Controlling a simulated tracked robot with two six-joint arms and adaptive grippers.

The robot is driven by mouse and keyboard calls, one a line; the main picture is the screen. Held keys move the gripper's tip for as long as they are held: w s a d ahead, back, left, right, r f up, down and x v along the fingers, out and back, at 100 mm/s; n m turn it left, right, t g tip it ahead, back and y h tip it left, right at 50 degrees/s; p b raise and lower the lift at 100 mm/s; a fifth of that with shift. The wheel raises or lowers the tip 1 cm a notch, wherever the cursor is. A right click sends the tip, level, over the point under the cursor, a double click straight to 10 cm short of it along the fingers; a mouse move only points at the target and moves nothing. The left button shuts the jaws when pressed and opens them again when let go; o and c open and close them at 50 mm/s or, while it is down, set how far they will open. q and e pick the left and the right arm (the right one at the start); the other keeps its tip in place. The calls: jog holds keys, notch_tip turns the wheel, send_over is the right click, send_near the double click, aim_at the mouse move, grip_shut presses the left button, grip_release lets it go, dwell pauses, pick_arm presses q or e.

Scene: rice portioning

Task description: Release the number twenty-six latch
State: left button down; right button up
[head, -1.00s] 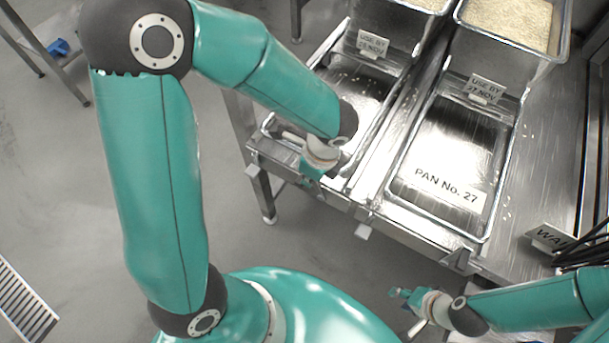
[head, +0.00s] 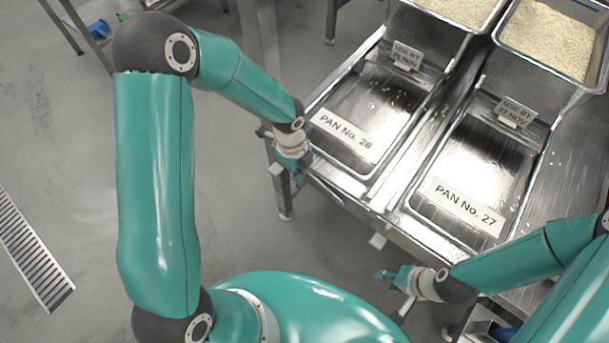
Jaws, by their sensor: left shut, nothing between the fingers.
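The front label of the left pan (head: 376,128) appears to read PAN No. 26. A pale tab (head: 276,168) hangs under the table's front edge near this pan's left corner; I cannot tell if it is the latch. A similar tab (head: 377,241) hangs below the corner of the pan labelled 27 (head: 444,237). My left gripper (head: 298,177) is shut and empty, just outside the front left corner of the left pan, close to the first tab. My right gripper (head: 386,275) is in front of the table, apart from it; its fingers are too small to read.
Hoppers of rice (head: 545,38) stand behind the pans, with use-by tags (head: 518,110) at their fronts. Scattered grains lie on the steel table (head: 575,190). The floor (head: 80,150) at left is open, with a drain grate (head: 30,250) and a blue object (head: 99,29).

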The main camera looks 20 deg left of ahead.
pick_arm(q)
jog(key=shift+a+f+b, duration=0.25)
jog(key=shift+f+b, duration=0.1)
jog(key=shift+f, duration=0.3)
jog(key=shift+a+f+b, duration=0.2)
jog(key=shift+f+b, duration=0.1)
jog(key=shift+f, duration=0.3)
jog(key=shift+a+f+b, duration=0.25)
jog(key=shift+f+b, duration=0.1)
jog(key=shift+f, duration=0.3)
jog(key=shift+r, duration=0.1)
jog(key=w+a+r+p, duration=0.2)
jog(key=a+r+p, duration=0.1)
jog(key=a+r, duration=0.6)
jog(key=shift+w, duration=0.15)
jog(key=shift+d, duration=0.1)
